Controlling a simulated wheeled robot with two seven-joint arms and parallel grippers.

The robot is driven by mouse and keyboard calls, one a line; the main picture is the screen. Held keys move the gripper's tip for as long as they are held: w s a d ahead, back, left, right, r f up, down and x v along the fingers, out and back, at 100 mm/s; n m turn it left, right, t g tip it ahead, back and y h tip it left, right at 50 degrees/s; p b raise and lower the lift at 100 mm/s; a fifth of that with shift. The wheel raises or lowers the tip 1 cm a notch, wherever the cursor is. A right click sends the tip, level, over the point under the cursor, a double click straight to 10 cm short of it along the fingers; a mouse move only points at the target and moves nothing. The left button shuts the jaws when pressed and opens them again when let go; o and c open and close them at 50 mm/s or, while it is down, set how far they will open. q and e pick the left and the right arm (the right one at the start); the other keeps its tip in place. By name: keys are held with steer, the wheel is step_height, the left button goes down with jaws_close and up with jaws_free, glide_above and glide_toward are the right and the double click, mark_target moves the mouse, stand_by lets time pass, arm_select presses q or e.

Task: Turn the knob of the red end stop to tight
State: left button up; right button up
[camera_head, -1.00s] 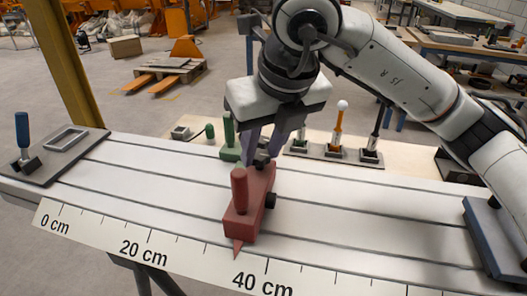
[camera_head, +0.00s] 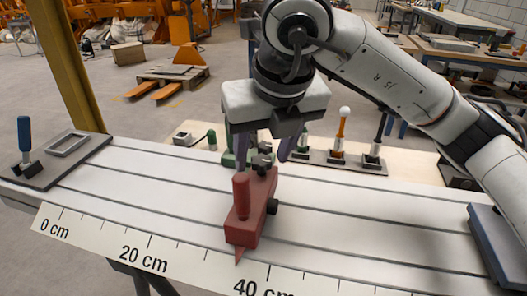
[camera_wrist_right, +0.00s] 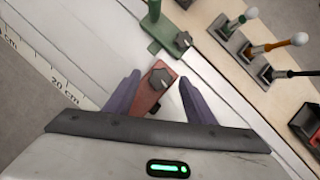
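The red end stop (camera_head: 250,215) sits on the grooved white bed, its pointer at the ruler a little short of the 40 cm mark. It has an upright red handle (camera_head: 241,195) and a dark knob (camera_head: 262,164) on top of its far end; the knob also shows in the right wrist view (camera_wrist_right: 160,79). A small black round part (camera_head: 273,206) sticks out of its right side. My right gripper (camera_head: 264,150) is open above the far end. In the wrist view its two fingers stand apart on either side of the knob with gaps. My left gripper is out of view.
A green end stop (camera_wrist_right: 165,35) with its own dark knob stands just behind the red one. Several levers (camera_head: 337,155) stand on a panel behind the bed. A plate with a blue-handled clamp (camera_head: 26,150) is at the left end. The bed right of the red stop is clear.

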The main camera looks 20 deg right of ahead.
steer(key=p+v, duration=0.1)
steer(key=v, duration=0.9)
steer(key=shift+p, duration=0.3)
steer(key=shift+s+r, duration=0.1)
